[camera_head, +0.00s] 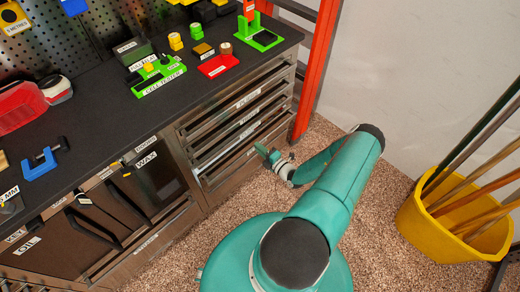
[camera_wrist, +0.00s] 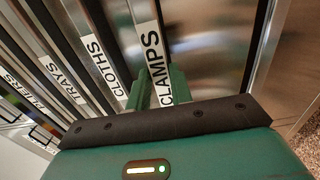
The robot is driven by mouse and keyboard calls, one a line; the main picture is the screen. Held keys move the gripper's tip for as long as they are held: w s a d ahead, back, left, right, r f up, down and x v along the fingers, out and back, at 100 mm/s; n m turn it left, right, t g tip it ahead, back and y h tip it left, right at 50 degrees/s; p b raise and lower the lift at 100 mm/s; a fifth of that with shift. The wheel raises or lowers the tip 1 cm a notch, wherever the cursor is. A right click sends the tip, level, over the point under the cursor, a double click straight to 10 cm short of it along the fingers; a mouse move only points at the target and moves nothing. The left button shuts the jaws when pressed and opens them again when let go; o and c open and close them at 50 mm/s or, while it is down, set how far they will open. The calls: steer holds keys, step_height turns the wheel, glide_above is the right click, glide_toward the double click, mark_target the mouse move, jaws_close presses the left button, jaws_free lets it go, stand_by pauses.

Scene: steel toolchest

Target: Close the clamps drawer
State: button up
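The clamps drawer (camera_head: 222,181) is the lowest labelled drawer in the right-hand stack of the steel chest. It stands partly out, with a dark gap above its front. In the wrist view its steel front (camera_wrist: 205,45) fills the upper middle, with the white CLAMPS label near the fingers. My gripper (camera_head: 270,156) is low in front of this drawer, near its right half. In the wrist view the two green fingers (camera_wrist: 160,88) are a little apart with the label visible between them, and they hold nothing. Whether they touch the front I cannot tell.
Drawers labelled CLOTHS (camera_wrist: 98,55), TRAYS (camera_wrist: 65,80) and PLIERS lie above. An orange-red upright (camera_head: 314,75) stands at the chest's right end. A yellow bin (camera_head: 450,232) with poles is at the right. Speckled floor in front of the drawers is clear apart from my body.

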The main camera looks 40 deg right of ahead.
jaws_close()
steer(key=w, duration=0.3)
steer(key=shift+w, duration=0.3)
steer(key=o, duration=0.7)
jaws_free()
steer(key=shift+o, duration=0.2)
steer(key=s, duration=1.3)
steer(key=shift+s+d, duration=0.15)
steer(key=shift+s, duration=0.25)
